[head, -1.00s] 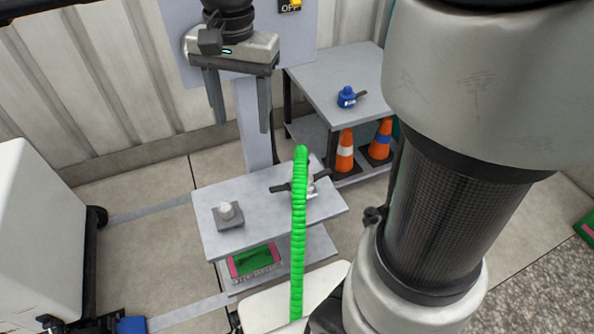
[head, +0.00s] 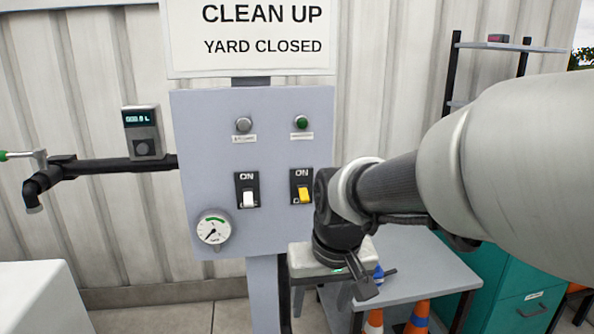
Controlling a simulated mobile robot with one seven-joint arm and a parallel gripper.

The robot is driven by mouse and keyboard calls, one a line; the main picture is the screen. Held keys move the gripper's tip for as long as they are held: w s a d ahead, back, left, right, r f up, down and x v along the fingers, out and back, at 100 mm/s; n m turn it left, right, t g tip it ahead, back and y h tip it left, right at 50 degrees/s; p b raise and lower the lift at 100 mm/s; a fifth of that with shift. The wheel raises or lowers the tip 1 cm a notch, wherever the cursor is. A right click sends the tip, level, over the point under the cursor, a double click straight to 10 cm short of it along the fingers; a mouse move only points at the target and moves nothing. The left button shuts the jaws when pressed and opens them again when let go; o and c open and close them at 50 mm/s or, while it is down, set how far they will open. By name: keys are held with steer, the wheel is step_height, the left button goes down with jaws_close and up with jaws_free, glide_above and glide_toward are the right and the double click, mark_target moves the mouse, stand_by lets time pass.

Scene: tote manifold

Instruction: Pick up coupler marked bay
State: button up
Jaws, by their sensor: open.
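No coupler with a readable "bay" mark shows. My gripper (head: 316,312) hangs fingers down in front of the panel's lower right corner and the side table. It is open, with nothing seen between its fingers; their tips are near or past the lower picture edge.
A grey control panel (head: 220,130) with two switches and a gauge (head: 213,229) stands ahead. A dark pipe (head: 110,166) with a meter runs left. Orange cones (head: 419,314) stand under the side table. A teal cabinet (head: 520,290) is at right, a white box (head: 40,295) at left.

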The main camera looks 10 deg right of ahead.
steer(key=w+a+f+g+p, duration=0.2)
steer(key=w+f+g+p, duration=0.15)
steer(key=w+f, duration=0.6)
steer(key=f, duration=0.5)
steer(key=f+b, duration=0.1)
steer(key=f, duration=0.4)
steer(key=s+f+b, duration=0.1)
steer(key=f, duration=0.4)
steer(key=shift+d, duration=0.15)
steer(key=shift+w+f+b, duration=0.2)
steer(key=shift+f+b, duration=0.75)
steer(key=shift+f, duration=2.15)
steer(key=c, duration=1.1)
steer(key=shift+o, duration=0.2)
steer(key=shift+r, duration=0.15)
step_height(320, 180, up, 10)
steer(key=shift+f+p, duration=0.1)
steer(key=shift+p, duration=1.15)
